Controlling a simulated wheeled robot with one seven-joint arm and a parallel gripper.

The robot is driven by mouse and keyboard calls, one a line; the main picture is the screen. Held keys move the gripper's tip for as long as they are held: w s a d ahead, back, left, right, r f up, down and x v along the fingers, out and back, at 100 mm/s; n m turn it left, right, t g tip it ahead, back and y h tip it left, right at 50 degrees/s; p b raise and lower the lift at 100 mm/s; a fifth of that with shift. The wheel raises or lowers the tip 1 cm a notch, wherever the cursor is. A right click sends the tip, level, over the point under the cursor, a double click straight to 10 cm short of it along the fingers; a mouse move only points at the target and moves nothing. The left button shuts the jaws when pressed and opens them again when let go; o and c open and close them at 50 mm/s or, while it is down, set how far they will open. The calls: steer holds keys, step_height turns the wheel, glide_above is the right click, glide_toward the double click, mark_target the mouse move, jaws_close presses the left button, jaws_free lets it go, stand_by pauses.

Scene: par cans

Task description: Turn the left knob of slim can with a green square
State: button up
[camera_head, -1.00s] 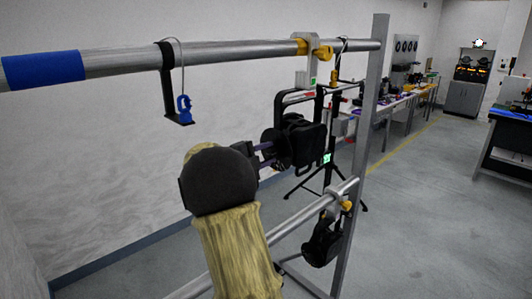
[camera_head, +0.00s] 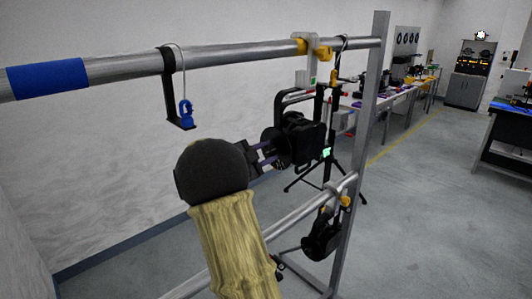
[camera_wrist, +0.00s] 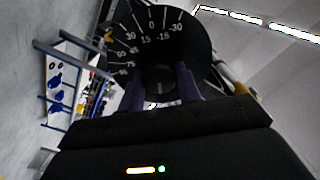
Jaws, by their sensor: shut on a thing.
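The slim black can (camera_head: 306,138) hangs by its yoke from the upper rail, with a small green square (camera_head: 326,153) on its lower right. Its left knob (camera_head: 275,146) faces my gripper (camera_head: 266,155). In the wrist view a black dial with white angle numbers (camera_wrist: 157,30) fills the top, and my gripper's two purple fingers (camera_wrist: 160,88) are shut on the knob (camera_wrist: 159,78) at its centre. Much of the knob is hidden between the fingers.
The upper rail (camera_head: 225,56) carries a blue band, a black hook with a blue clip (camera_head: 186,112) and yellow clamps. A second black can (camera_head: 320,236) hangs from the lower rail. An upright post (camera_head: 364,130) stands at right. Open floor lies beyond it.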

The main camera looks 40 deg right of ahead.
steer(key=shift+f, duration=0.1)
steer(key=o, duration=1)
steer(key=s+a+b, duration=0.1)
steer(key=a+b, duration=0.5)
steer(key=a, duration=1.1)
steer(key=shift+a, duration=0.25)
steer(key=shift+s, duration=0.1)
